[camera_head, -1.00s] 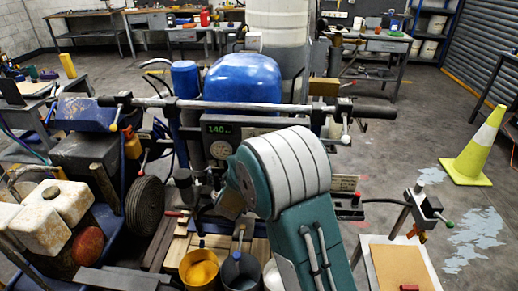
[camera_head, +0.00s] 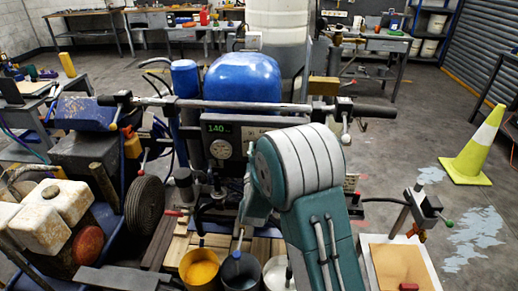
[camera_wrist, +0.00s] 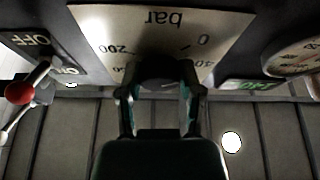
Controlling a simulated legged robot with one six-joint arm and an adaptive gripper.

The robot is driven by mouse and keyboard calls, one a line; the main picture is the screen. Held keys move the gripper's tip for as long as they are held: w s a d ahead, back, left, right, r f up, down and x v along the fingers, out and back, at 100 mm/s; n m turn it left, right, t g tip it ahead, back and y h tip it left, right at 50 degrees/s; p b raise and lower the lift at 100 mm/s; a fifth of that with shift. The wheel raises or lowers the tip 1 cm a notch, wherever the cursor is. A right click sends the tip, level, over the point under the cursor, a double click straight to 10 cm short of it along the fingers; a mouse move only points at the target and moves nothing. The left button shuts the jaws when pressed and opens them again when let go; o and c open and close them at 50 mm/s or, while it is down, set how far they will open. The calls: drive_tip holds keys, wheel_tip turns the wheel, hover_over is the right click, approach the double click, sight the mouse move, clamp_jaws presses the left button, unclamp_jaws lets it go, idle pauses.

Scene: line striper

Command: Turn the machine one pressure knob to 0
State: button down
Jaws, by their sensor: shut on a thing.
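The pressure knob (camera_wrist: 160,72) is dark and round, on a pale dial plate (camera_wrist: 105,22) marked "bar", with 0, 40 and 200 readable upside down in the wrist view. My gripper (camera_wrist: 160,92) is around the knob from below, its two fingers on either side and closed against it. The knob's pointer is not clear, so I cannot tell its exact setting. The green display (camera_head: 217,128) on the striper reads 140. It also shows upside down in the wrist view (camera_wrist: 248,85). In the head view, I cannot make out the knob.
A round gauge (camera_wrist: 298,58) sits right of the dial. A red-ball lever (camera_wrist: 20,92) by an OFF/ON label stands close on the left. In the head view, a handlebar (camera_head: 255,107) crosses above the panel, and yellow (camera_head: 199,268) and grey buckets stand below.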

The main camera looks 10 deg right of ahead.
drive_tip(key=shift+f+n+y, duration=0.25)
drive_tip(key=shift+n+y, duration=0.75)
drive_tip(key=shift+n, duration=0.8)
drive_tip(key=shift+c, duration=1.3)
unclamp_jaws()
drive_tip(key=shift+a+r, duration=0.1)
drive_tip(key=v, duration=1.2)
drive_tip(key=shift+w, duration=0.1)
